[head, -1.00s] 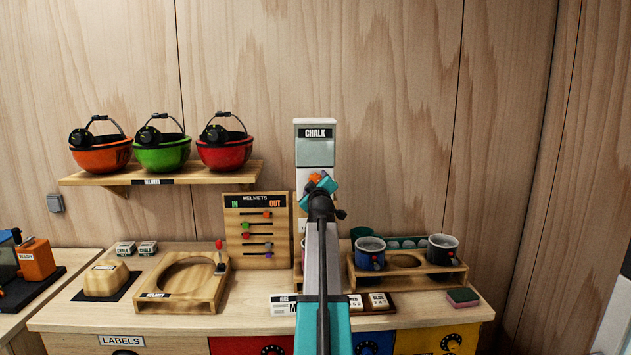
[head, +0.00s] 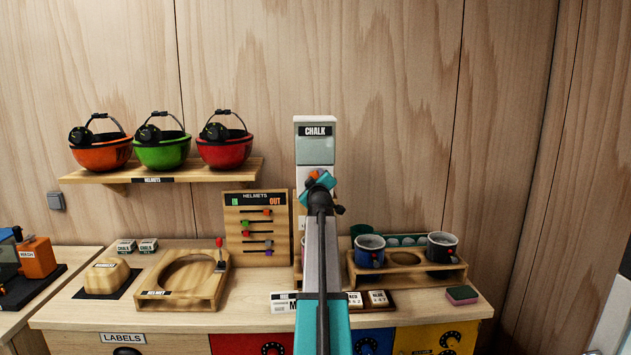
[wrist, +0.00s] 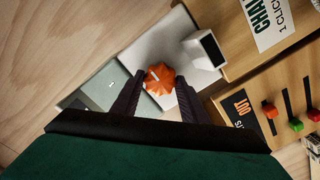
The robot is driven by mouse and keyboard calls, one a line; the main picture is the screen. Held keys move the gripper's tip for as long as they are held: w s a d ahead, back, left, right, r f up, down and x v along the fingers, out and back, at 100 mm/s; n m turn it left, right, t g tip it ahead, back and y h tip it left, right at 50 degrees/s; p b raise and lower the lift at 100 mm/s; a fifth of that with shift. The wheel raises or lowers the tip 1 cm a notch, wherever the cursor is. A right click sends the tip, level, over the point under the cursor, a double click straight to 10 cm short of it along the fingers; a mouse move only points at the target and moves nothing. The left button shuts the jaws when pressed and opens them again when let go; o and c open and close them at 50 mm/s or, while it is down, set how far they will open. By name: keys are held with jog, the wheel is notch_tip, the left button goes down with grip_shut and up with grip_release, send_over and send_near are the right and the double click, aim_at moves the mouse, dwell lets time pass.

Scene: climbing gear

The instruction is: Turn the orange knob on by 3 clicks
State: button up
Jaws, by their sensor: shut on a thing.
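The orange knob (head: 314,175) is on the front of the white chalk dispenser (head: 315,151), below its CHALK label. In the wrist view the ribbed knob (wrist: 158,77) has a pale pointer mark and lies between the two dark fingers. My gripper (head: 317,180) is at the knob in the head view and hides part of it. In the wrist view my gripper (wrist: 158,86) is shut on the knob, one finger on each side. The dispenser's white spout (wrist: 204,52) is to the right of the knob there.
A HELMETS slider board (head: 256,228) stands left of the dispenser. A wooden rack with mugs (head: 408,271) stands to the right. Helmets (head: 162,150) sit on a wall shelf at the upper left. My arm hides part of the counter's middle.

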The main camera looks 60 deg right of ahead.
jog(key=shift+m+b, duration=0.35)
jog(key=shift+m, duration=0.05)
jog(key=shift+m+b, duration=0.8)
jog(key=shift+m, duration=0.4)
jog(key=m+b, duration=0.1)
jog(key=m, duration=0.4)
jog(key=shift+b, duration=0.35)
jog(key=m, duration=0.4)
jog(key=shift+s+r, duration=0.1)
jog(key=m, duration=0.5)
jog(key=shift+d+m, duration=0.1)
jog(key=shift+m, duration=0.2)
jog(key=o, duration=1.1)
jog(key=shift+c, duration=0.2)
